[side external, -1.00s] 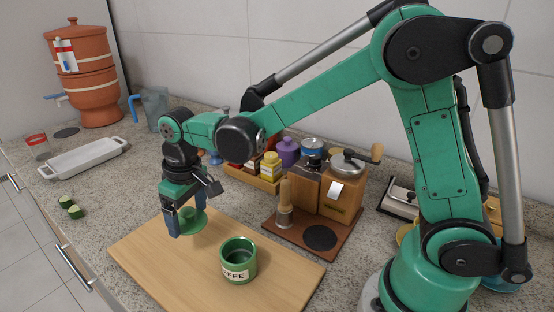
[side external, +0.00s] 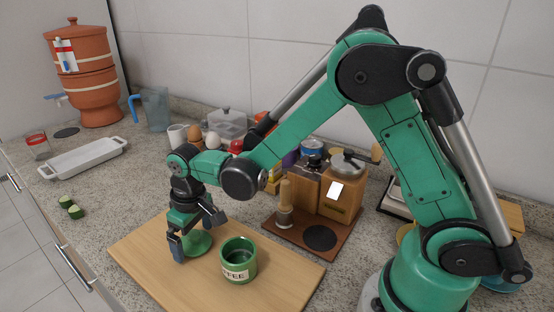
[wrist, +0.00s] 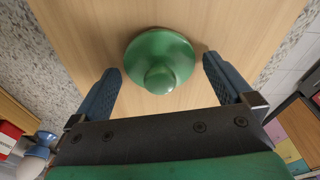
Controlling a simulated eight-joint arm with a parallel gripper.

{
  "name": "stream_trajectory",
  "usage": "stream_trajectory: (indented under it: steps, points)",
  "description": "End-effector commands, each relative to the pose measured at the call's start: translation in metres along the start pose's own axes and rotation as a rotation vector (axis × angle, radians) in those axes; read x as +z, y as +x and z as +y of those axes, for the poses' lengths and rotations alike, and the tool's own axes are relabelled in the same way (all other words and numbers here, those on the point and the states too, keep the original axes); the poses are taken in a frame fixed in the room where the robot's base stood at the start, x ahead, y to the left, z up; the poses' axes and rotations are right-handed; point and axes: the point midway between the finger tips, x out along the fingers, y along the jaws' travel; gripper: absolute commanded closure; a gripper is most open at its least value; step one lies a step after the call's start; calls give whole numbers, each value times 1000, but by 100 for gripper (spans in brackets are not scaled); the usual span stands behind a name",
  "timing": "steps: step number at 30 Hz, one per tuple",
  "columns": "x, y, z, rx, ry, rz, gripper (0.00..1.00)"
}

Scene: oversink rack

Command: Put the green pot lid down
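The green pot lid (side external: 197,243) lies on the wooden cutting board (side external: 280,285), to the left of the green coffee pot (side external: 238,260). In the wrist view the lid (wrist: 160,60) shows its round knob facing the camera. My gripper (side external: 196,238) is just over the lid, with its fingers spread. In the wrist view my gripper (wrist: 161,68) has a finger on either side of the lid, with visible gaps, and holds nothing. The open pot stands upright, its label partly readable.
A wooden coffee grinder (side external: 342,190) stands on a brown base behind the board. Eggs (side external: 212,139) and containers line the back. The board's front left is clear.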

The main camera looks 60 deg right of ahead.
Motion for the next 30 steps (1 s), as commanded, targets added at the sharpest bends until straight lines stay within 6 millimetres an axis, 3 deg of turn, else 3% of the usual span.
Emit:
stream_trajectory:
  steps: [5,10,21,30]
  points:
    - [0,-1,0,0,0,0,0]
    - [0,-14,0,0,0,0,0]
    - [0,-88,0,0,0,0,0]
    - [0,-121,0,0,1,1,0]
